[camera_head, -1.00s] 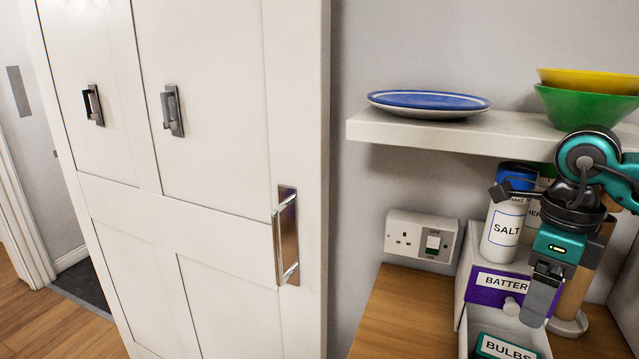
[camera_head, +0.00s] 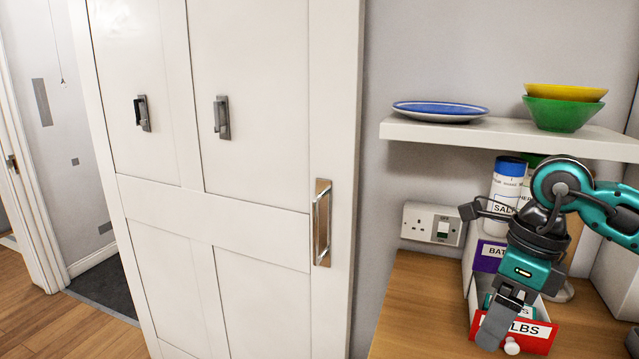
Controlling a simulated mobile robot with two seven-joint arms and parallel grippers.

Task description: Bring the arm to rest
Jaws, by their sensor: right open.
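My right arm comes in from the right edge, and its teal and black gripper (camera_head: 492,333) points down. It hangs in front of the small drawer unit on the wooden worktop. The gripper is open, with nothing seen between its fingers. From this side the fingers overlap. It covers part of the label on a red drawer front (camera_head: 540,343), which ends in "LBS". A teal item (camera_head: 490,303) shows behind the gripper. My left gripper is not in view.
A white shelf (camera_head: 610,143) above carries a blue plate (camera_head: 440,110) and green (camera_head: 560,113) and yellow bowls (camera_head: 565,93). A salt container (camera_head: 505,190) stands behind the arm. The worktop (camera_head: 410,310) is clear to the left, beside a white panelled door (camera_head: 260,190).

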